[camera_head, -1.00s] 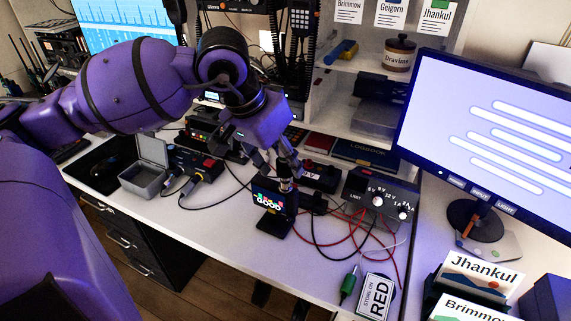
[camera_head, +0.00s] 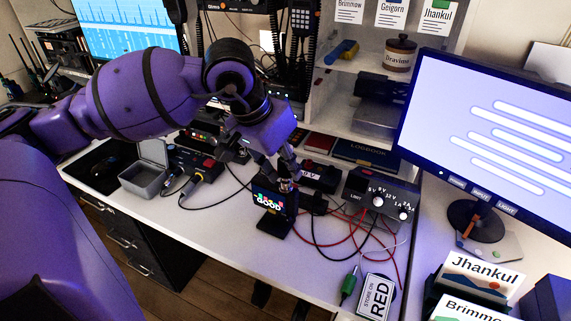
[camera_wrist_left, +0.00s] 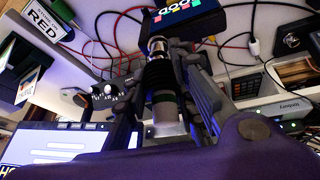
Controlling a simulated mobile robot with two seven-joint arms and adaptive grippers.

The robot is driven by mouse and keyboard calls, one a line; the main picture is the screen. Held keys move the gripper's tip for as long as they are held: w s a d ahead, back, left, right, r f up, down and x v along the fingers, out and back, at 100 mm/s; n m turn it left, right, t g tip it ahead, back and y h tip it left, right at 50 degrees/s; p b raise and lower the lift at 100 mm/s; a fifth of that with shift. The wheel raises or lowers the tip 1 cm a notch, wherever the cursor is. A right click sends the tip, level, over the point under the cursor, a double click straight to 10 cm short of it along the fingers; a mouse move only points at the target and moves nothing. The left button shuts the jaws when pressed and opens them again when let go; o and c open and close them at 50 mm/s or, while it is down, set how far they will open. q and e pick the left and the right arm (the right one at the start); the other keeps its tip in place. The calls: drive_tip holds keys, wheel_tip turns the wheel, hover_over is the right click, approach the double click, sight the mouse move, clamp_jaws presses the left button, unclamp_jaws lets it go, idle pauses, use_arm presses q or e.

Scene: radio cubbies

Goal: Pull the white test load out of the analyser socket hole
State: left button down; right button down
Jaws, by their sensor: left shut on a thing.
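The analyser (camera_head: 272,205) stands on the desk, its small screen lit with the word GOOD. It shows upside down at the top of the left wrist view (camera_wrist_left: 185,12). My left gripper (camera_head: 287,172) is just above the analyser's top edge. In the left wrist view, its fingers (camera_wrist_left: 170,75) are shut on a short cylinder, the test load (camera_wrist_left: 168,118), with a pale grey end, a dark middle and a silver connector towards the analyser. The connector meets the analyser's top edge; I cannot tell how deep it sits. The socket hole is hidden. My right gripper is not in view.
A power supply box (camera_head: 380,196) with knobs stands right of the analyser, with red and black cables looping between. An open grey tin (camera_head: 146,178) is to the left. A STORE ON RED card (camera_head: 376,297) and a green connector (camera_head: 348,285) lie near the front edge.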

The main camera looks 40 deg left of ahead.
use_arm(q)
drive_tip(key=shift+r, duration=0.15)
drive_tip(key=shift+r, duration=0.25)
wheel_tip(320, 180, up, 2)
drive_tip(key=shift+w+r, duration=0.1)
drive_tip(key=shift+r, duration=0.1)
drive_tip(key=s+d+r, duration=0.1)
drive_tip(key=s+r, duration=0.8)
drive_tip(key=s, duration=0.5)
drive_tip(key=shift+d+r+p, duration=0.2)
drive_tip(key=shift+r+p, duration=0.1)
drive_tip(key=shift+r, duration=0.1)
